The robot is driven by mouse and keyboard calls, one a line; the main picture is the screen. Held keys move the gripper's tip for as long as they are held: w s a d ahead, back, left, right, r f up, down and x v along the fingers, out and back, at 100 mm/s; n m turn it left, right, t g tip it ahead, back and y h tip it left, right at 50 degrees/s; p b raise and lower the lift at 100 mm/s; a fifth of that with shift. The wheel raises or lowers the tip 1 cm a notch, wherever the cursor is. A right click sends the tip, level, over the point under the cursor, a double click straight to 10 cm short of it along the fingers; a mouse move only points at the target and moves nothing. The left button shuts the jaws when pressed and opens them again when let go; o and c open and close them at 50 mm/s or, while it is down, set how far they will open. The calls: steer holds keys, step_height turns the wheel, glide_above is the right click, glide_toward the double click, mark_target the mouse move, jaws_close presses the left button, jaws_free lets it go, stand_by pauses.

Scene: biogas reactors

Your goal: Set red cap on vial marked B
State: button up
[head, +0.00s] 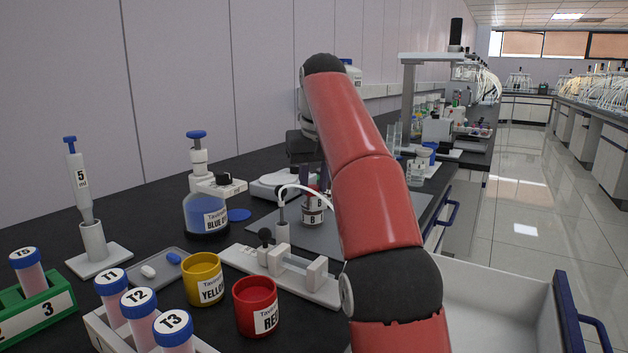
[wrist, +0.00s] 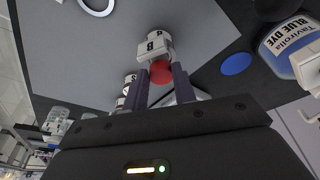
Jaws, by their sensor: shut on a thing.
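The red cap (wrist: 162,72) is between the two purple fingertips of my gripper (wrist: 163,80) in the wrist view. A white-labelled vial marked B (wrist: 154,46) is right beyond the cap; I cannot tell whether the cap touches it or sits on it. In the head view the vial marked B (head: 312,217) stands on the grey mat, with my gripper (head: 312,182) just above it and partly hidden by my red arm. Another labelled item (wrist: 130,80) shows beside the left finger in the wrist view, partly hidden.
The blue dye bottle (head: 207,208) and a flat blue disc (head: 239,215) are left of the vial. A white stand with a curved tube (head: 283,235) is in front of it. Yellow (head: 204,278) and red (head: 256,305) cups are nearer. An open drawer (head: 500,300) is at the right.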

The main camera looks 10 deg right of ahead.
steer(key=shift+f, duration=0.65)
stand_by(0.8)
steer(key=o, duration=1)
steer(key=shift+o, duration=0.3)
steer(key=o, duration=0.3)
steer(key=shift+o, duration=0.2)
